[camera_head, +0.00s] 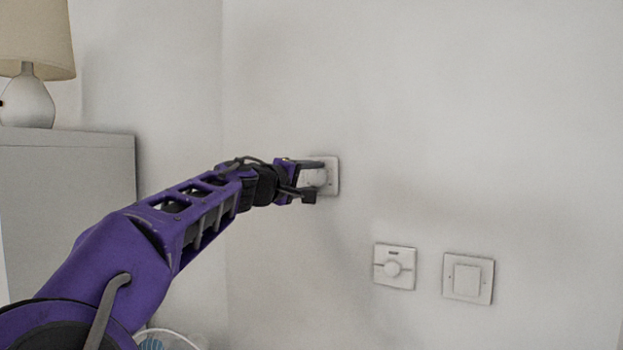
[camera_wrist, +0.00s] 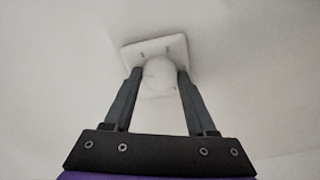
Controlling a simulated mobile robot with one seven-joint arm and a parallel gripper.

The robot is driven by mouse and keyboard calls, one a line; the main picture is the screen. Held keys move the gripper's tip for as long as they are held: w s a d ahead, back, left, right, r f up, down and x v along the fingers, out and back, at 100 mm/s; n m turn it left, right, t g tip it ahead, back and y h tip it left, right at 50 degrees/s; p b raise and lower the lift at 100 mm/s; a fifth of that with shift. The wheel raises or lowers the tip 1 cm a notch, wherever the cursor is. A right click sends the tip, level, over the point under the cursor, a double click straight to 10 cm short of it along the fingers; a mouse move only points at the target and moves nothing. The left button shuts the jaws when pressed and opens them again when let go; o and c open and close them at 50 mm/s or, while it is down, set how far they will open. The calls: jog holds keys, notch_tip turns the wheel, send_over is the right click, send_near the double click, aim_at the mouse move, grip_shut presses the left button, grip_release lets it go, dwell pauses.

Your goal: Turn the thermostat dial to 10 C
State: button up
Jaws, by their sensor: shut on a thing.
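The thermostat dial (camera_wrist: 158,74) is a round white knob on a white square wall plate (camera_wrist: 174,48). In the head view the dial (camera_head: 316,177) and its plate (camera_head: 333,174) are on the wall near the middle, partly hidden by my gripper (camera_head: 313,180). In the wrist view my gripper (camera_wrist: 158,78) has one dark finger on each side of the dial and is shut on it. The dial's markings are too small and blurred to read, so its setting cannot be told.
A grey cabinet (camera_head: 70,160) with a lamp (camera_head: 30,95) stands at left. The wall around the thermostat is bare.

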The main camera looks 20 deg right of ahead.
jog(key=shift+n, duration=1.7)
jog(key=o, duration=1.4)
jog(key=v, duration=1.7)
jog(key=shift+s+a, duration=0.15)
